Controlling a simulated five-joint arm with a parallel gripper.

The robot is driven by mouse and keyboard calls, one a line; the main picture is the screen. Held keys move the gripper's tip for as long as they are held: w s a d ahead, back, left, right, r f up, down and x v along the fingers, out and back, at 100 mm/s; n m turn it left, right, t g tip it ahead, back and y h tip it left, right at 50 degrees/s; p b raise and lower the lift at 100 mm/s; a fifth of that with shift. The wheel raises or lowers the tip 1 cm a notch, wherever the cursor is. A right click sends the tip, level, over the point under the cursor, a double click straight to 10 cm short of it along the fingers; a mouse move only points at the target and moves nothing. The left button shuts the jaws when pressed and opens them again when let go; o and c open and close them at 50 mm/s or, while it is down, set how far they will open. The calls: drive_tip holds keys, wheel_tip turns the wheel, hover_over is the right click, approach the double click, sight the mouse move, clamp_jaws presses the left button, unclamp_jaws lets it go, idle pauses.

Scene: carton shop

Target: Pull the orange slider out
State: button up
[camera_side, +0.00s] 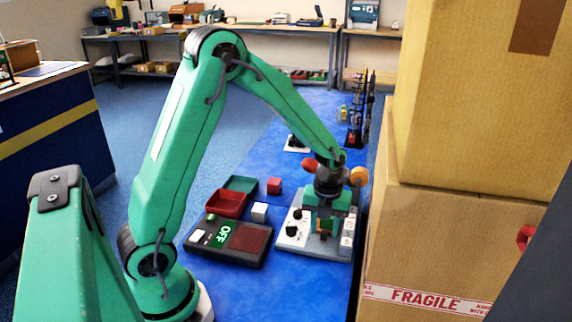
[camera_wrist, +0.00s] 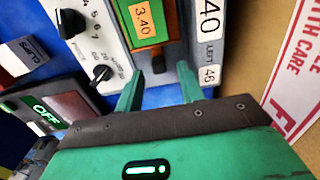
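An orange plate marked 3.40 (camera_wrist: 143,21), which looks like the slider, sits on a green block in a grey-white panel device (camera_side: 292,230). In the wrist view it is at the top middle, between a dial panel and a strip of number labels. My gripper (camera_wrist: 159,76) is open, its two green fingers apart on either side of a dark gap just below the block. No grip on the orange piece shows.
A dark box with an OFF display (camera_side: 228,238) stands left of the device. A red tray (camera_side: 227,204), a red cube (camera_side: 274,186) and a white cube (camera_side: 259,212) are behind it. Large cartons (camera_side: 440,240) rise close on the right. Blue table surface is clear in front.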

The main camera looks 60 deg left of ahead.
drive_tip(key=shift+r, duration=3.35)
drive_tip(key=shift+r, duration=0.1)
drive_tip(key=s+d+r+n+t, duration=0.1)
drive_tip(key=s+r+n+t, duration=0.1)
drive_tip(key=s+r+n, duration=0.4)
drive_tip(key=s+d+r+n+t, duration=0.2)
drive_tip(key=s+r+n, duration=0.5)
drive_tip(key=n, duration=1.4)
drive_tip(key=s+t, duration=0.1)
drive_tip(key=s, duration=0.3)
drive_tip(key=shift+s+r+t, duration=0.25)
drive_tip(key=shift+s+t, duration=0.05)
drive_tip(key=shift+s, duration=0.05)
